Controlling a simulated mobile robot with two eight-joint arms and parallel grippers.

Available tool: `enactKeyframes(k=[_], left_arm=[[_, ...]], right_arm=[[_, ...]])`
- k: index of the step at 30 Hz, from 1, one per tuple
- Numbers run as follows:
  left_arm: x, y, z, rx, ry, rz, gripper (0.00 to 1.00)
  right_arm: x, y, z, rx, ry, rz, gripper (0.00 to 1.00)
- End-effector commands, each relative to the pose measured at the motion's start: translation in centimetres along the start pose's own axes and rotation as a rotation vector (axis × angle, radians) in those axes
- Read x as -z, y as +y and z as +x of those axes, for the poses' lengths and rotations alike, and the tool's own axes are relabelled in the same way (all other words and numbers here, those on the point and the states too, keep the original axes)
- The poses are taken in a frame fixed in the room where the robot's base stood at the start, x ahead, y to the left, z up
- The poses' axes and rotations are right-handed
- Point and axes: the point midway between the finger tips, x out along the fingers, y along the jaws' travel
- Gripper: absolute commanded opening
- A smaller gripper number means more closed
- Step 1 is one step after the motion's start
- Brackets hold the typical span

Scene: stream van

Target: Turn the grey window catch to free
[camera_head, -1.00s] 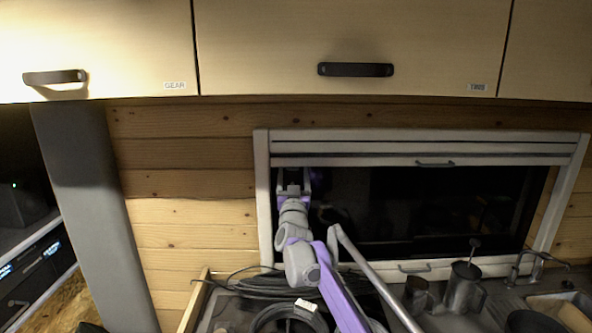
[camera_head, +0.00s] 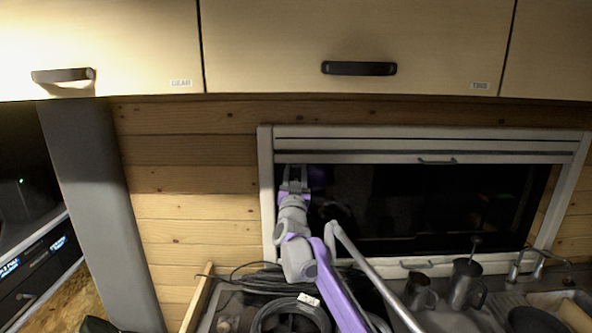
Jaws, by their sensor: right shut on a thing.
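The window (camera_head: 400,210) has a light grey frame and dark glass, and fills the middle right of the head view. My right arm reaches up from the bottom to the window's upper left corner. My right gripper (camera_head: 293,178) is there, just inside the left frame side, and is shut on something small. The arm and gripper hide what it holds, most likely the grey window catch; its turn cannot be made out. My left gripper is not in view.
Coiled black cable (camera_head: 290,312) lies in an open wooden-edged box below. Metal mugs (camera_head: 465,283) and a tap (camera_head: 525,262) stand on the counter at right.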

Motion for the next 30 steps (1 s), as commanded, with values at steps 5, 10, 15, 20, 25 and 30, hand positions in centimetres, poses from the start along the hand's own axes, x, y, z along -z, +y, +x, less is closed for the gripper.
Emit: enactKeyframes(k=[5, 10, 15, 20, 25, 30], left_arm=[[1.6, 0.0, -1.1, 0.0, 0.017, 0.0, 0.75], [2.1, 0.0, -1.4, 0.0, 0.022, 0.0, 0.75], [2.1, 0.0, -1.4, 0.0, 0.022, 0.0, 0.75], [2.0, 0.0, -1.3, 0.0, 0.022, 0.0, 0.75], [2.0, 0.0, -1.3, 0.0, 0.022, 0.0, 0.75], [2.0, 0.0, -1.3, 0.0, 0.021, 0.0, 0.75]], right_arm=[[0.4, -0.6, 0.2, -0.082, 0.0, 0.212, 0.0], [0.2, -0.5, 0.2, -0.134, -0.001, 0.332, 0.0], [0.1, -0.4, 0.1, -0.142, -0.001, 0.347, 0.0], [0.1, -0.4, 0.1, -0.141, -0.001, 0.346, 0.0], [0.1, -0.4, 0.1, -0.142, -0.001, 0.345, 0.75], [0.1, -0.4, 0.1, -0.142, -0.001, 0.345, 0.75]])
